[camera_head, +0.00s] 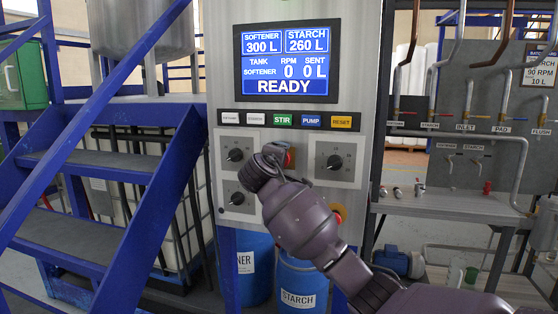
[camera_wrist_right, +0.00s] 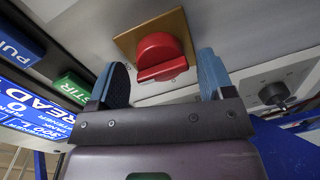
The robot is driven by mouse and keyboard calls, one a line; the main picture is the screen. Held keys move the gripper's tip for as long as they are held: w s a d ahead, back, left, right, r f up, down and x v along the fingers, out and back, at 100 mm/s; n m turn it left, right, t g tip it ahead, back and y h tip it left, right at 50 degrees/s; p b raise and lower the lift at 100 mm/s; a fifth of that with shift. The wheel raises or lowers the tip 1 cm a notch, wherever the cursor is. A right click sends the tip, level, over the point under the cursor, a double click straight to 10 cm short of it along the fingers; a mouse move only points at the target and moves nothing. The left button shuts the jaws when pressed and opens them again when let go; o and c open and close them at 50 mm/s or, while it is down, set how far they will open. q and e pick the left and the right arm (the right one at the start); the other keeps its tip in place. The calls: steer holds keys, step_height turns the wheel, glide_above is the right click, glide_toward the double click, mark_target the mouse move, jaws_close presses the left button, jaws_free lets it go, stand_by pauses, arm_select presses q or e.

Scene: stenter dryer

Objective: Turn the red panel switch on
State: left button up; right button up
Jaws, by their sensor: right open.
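The red panel switch (camera_wrist_right: 160,57) is a round red knob with a raised grip bar, on a square tan plate (camera_wrist_right: 134,43) on the control panel. In the head view, only a small part of the red switch (camera_head: 290,159) shows beside my right gripper (camera_head: 273,152), which covers the rest. In the right wrist view, my right gripper (camera_wrist_right: 162,76) is open and empty. Its two blue-grey fingers stand left and right of the knob in the picture, with gaps on both sides. I cannot tell how far the fingertips are from the panel. My left gripper is not in view.
A display (camera_head: 287,60) reads READY above a row of labelled buttons (camera_head: 284,121). Black rotary knobs (camera_head: 335,162) flank the switch. Another round control (camera_head: 338,213) is partly behind my right arm. Blue stairs (camera_head: 95,200) stand left; a pipe-fitted bench (camera_head: 450,206) stands right.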

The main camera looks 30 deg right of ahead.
steer(key=b+v, duration=0.1)
steer(key=v, duration=0.9)
steer(key=shift+s+a, duration=0.2)
steer(key=shift+a, duration=0.05)
steer(key=shift+r, duration=0.1)
